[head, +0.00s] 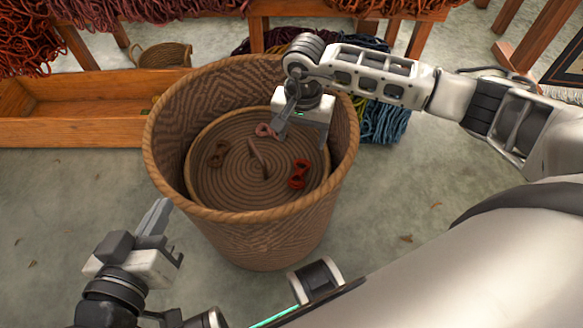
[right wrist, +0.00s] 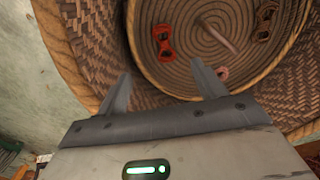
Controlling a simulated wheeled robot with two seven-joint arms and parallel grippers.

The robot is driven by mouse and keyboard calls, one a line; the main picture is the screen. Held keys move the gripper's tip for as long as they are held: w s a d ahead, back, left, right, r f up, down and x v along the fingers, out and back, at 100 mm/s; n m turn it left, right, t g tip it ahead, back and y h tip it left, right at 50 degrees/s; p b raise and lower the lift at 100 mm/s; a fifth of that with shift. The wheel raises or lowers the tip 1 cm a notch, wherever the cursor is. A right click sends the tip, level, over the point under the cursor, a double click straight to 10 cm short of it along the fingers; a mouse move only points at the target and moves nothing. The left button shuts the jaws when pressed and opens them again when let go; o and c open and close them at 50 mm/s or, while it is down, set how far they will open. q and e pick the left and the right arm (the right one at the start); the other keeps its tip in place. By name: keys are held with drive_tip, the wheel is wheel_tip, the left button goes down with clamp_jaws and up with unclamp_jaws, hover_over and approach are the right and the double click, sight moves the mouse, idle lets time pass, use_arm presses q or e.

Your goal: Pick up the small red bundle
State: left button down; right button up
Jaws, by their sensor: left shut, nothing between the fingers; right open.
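The small red bundle (head: 299,174) lies on the coiled round surface (head: 232,198) inside a large woven basket (head: 255,240), right of the middle. In the right wrist view the red bundle (right wrist: 163,43) shows beyond the fingertips. My right gripper (head: 303,138) is open and empty over the far right of the basket's inside. The bundle is apart from it, on the near side. In the right wrist view the open fingers (right wrist: 162,75) have nothing between them. My left gripper (head: 171,232) is shut and empty, outside the basket at the front left.
A pink bundle (head: 265,130), a brown bundle (head: 218,154) and an upright bar (head: 259,158) share the coiled surface. The basket's raised rim (head: 150,165) surrounds them. A wooden tray (head: 80,110) stands at left. Blue wool (head: 385,122) lies behind the basket.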

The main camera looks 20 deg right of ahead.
drive_tip(key=f, duration=0.2)
drive_tip(key=b, duration=0.4)
hover_over(298, 175)
wheel_tip(298, 175, down, 9)
drive_tip(key=shift+s+f, duration=0.1)
drive_tip(key=shift+f, duration=0.5)
drive_tip(key=shift+f+b, duration=0.35)
wheel_tip(298, 175, down, 4)
drive_tip(key=shift+f+b, duration=0.15)
drive_tip(key=shift+b, duration=1.05)
drive_tip(key=shift+f, duration=0.15)
use_arm(q)
wheel_tip(298, 175, up, 6)
drive_tip(key=w+m+t+h, duration=0.1)
drive_tip(key=w+t+h, duration=0.1)
drive_tip(key=t+h, duration=0.1)
drive_tip(key=shift+w+d+t, duration=0.2)
drive_tip(key=shift+w+t, duration=0.2)
drive_tip(key=shift+t, duration=0.4)
use_arm(e)
drive_tip(key=c, duration=1.1)
